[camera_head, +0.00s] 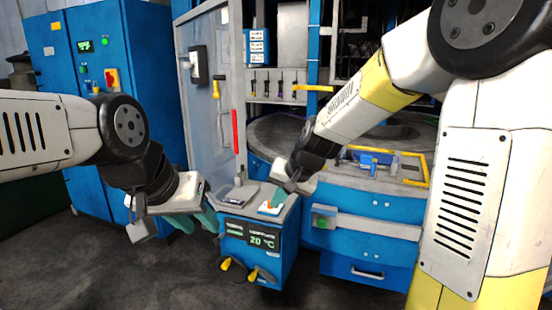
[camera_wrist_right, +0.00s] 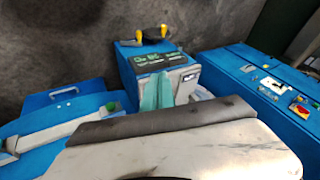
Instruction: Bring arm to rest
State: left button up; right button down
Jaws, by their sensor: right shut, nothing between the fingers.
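My right arm reaches in from the right in the head view. Its gripper (camera_head: 278,198) points down over the top of a small blue cabinet with a display. The right wrist view shows its teal fingers (camera_wrist_right: 158,93) together, with nothing between them. My left gripper (camera_head: 196,222) hangs to the left of the small cabinet, in front of the tall blue cabinet. Its teal fingertips show apart below the pale gripper body, with nothing seen between them.
The small cabinet (camera_head: 262,240) reads 20 °C and has a grey item (camera_head: 240,195) and a white piece with orange on top. A round blue machine (camera_head: 370,215) stands close behind my right arm. A tall blue cabinet (camera_head: 100,40) stands at left. Dark floor is clear in front.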

jog(key=s+d+r+n+h, duration=0.1)
jog(key=s+d+r, duration=0.2)
jog(key=s+d, duration=0.4)
jog(key=s+d+r+n+t+h, duration=0.1)
jog(key=s+d+r, duration=0.3)
jog(key=s, duration=1)
jog(key=d, duration=0.3)
jog(key=shift+s+r, duration=0.25)
jog(key=shift+r, duration=0.05)
